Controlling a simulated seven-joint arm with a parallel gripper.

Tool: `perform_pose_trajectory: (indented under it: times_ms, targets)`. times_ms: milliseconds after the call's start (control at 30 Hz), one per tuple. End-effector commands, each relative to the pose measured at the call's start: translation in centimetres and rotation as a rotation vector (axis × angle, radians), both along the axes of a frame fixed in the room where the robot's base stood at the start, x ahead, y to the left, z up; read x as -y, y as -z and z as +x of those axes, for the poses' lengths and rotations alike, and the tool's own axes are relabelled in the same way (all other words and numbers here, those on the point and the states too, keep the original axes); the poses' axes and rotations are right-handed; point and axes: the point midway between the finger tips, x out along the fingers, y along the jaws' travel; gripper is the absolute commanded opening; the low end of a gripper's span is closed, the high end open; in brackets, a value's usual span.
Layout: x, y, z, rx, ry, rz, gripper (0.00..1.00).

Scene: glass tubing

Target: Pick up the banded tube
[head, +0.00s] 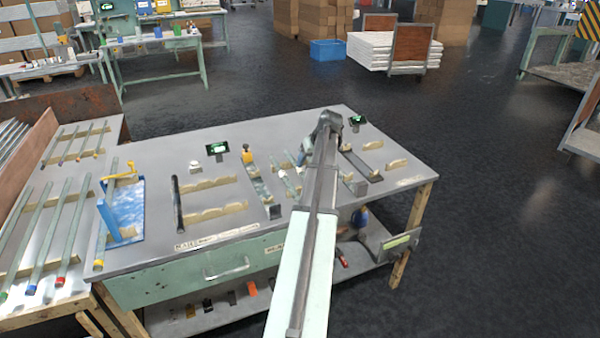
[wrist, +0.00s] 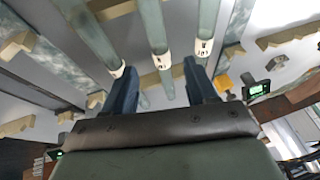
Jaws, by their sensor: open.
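In the wrist view, three pale green glass tubes run down from the top edge. The left tube (wrist: 88,38), middle tube (wrist: 154,25) and right tube (wrist: 208,18) each carry a white band with dark marks. I cannot tell which one the task means. My gripper (wrist: 160,68) is open, its two dark blue fingers spread apart. The middle tube's banded part shows between the fingers, and the outer bands show near the fingers. Contact is not clear. In the head view, my arm partly hides the gripper, and short tubes (head: 285,183) show just left of it.
Notched holders (head: 217,183) and a black bar (head: 178,203) lie on the workbench (head: 150,260) to the left. A yellow-topped device (head: 247,155) and a green display (head: 217,148) stand behind. A blue stand (head: 108,220) and long colour-tipped tubes (head: 70,232) are far left.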

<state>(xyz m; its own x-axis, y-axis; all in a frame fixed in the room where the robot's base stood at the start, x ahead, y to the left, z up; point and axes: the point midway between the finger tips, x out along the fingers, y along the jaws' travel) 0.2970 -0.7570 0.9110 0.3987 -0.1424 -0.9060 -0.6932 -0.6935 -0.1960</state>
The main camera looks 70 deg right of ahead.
Motion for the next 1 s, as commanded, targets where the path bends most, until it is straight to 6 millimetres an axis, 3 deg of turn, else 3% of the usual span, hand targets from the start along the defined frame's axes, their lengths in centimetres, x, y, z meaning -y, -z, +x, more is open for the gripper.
perform_pose_trajectory:
  times_ms: [267, 633, 900, 1000]
  targets:
    - [0.2, 1.1, 0.5, -0.001, 0.000, 0.001, 0.57]
    - [0.8, 4.9, 2.2, -0.001, 0.000, 0.001, 0.57]
    - [0.9, 5.2, 2.4, -0.001, 0.000, -0.001, 0.57]
    - [0.8, 5.2, 2.4, -0.001, 0.000, -0.001, 0.47]
